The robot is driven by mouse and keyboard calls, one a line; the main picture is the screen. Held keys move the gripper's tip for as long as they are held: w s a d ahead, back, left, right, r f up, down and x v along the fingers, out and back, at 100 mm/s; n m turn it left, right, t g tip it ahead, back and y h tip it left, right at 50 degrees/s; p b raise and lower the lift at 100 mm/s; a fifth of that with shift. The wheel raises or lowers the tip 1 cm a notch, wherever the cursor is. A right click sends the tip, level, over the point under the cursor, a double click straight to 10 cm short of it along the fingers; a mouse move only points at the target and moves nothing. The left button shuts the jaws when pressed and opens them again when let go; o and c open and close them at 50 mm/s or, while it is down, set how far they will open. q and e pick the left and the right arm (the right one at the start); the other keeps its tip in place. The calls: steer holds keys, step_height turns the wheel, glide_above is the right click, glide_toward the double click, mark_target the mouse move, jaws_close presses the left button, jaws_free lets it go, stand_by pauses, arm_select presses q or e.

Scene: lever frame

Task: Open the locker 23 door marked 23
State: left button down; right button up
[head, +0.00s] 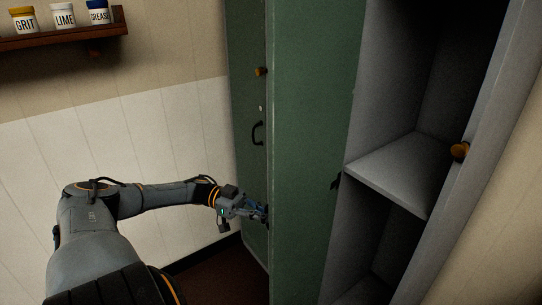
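A tall green locker panel (247,180) with a black handle (257,132) and a brass-coloured knob (261,71) stands at the centre. A wider green panel (312,120) stands to its right, beside an open grey locker interior (395,115). No number 23 is readable, so I cannot tell which panel is marked 23. My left gripper (260,211) is low by the narrow panel, below the black handle and apart from it. Its fingers are small and dark; I cannot tell whether they are open or touch the panel. My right gripper is not in view.
The open interior has a grey shelf (400,170). A brass-coloured knob (460,151) sits on the right side of the opening. A small dark part (336,181) is at the wide panel's edge. A wall shelf (65,38) with labelled jars is at upper left.

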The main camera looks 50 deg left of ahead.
arm_select(q)
steer(key=shift+s+f, duration=0.15)
steer(key=c, duration=1.4)
jaws_free()
steer(key=shift+a, duration=0.15)
steer(key=shift+c, duration=0.2)
steer(key=shift+a, duration=0.1)
steer(key=v, duration=1.1)
steer(key=shift+s+a, duration=0.25)
steer(key=shift+a, duration=0.1)
